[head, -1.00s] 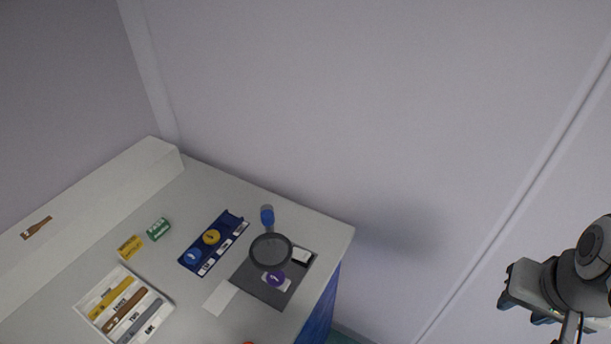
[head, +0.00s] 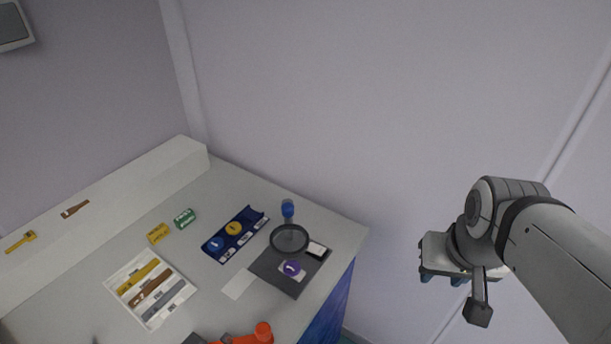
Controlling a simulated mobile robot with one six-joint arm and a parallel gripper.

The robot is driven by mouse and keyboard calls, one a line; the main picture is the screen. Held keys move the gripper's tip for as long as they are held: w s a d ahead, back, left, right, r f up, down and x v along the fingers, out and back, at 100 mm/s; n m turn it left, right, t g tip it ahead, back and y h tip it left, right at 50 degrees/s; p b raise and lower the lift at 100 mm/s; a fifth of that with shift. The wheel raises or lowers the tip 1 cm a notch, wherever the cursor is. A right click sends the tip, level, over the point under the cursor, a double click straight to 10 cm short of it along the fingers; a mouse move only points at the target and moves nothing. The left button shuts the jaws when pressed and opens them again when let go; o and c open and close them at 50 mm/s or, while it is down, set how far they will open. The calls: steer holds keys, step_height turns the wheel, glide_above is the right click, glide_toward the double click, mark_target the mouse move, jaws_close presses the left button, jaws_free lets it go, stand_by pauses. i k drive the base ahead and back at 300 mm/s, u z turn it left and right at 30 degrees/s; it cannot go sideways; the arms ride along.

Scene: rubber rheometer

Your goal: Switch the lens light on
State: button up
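A round magnifying lens with a dark ring (head: 289,238) stands over a dark mat (head: 268,272) near the right end of the bench. A blue-topped part (head: 287,209) rises just behind the ring. A small white-and-black block (head: 317,249) sits at the mat's right corner; I cannot tell if it is the light's switch. Whether the lens light is lit cannot be made out. My gripper (head: 455,279) hangs in the air right of the bench, well apart from the lens. Its fingers point down and are mostly hidden by its body.
A purple disc (head: 292,268) lies on the mat. A blue rack (head: 222,254) holds a yellow and a blue disc. A white tray (head: 113,283) holds several strips. Yellow (head: 158,234) and green (head: 185,218) boxes stand behind. An orange-red object (head: 262,333) is at the front edge.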

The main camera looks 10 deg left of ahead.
mark_target(314, 248)
steer(key=u, duration=0.05)
steer(key=k, duration=1)
steer(key=u, duration=0.7)
steer(key=k, duration=1.35)
steer(key=z, duration=0.4)
steer(key=i, duration=1)
steer(key=z, duration=0.4)
steer(key=i, duration=1.2)
steer(key=u, duration=0.6)
